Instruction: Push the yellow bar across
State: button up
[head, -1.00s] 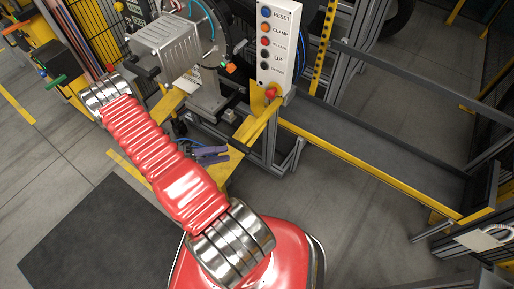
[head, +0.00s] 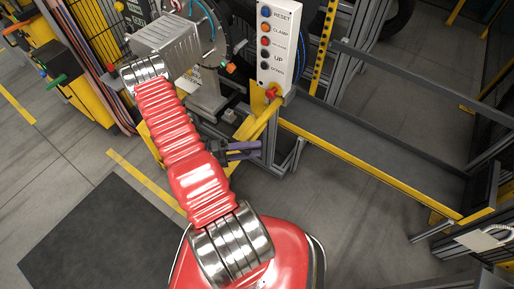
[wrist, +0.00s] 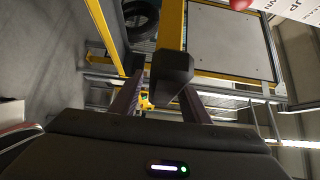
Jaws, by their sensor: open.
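Several yellow bars show, and I cannot tell for certain which one the task means. A short yellow bar (head: 262,118) slants below the button panel in the head view. A long yellow rail (head: 370,171) runs from there to the lower right. My gripper (head: 257,150), with purple fingers, is just below the short bar and points right; I cannot tell if they touch.
The white button panel (head: 276,45), with a red knob below it, stands close above my gripper. A grey machine housing (head: 168,42) is at upper left. Grey metal legs (head: 290,157) stand right of my gripper. Bare floor is free at lower right.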

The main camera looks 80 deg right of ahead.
jog(key=shift+x, duration=0.9)
jog(key=shift+c, duration=0.7)
grip_shut()
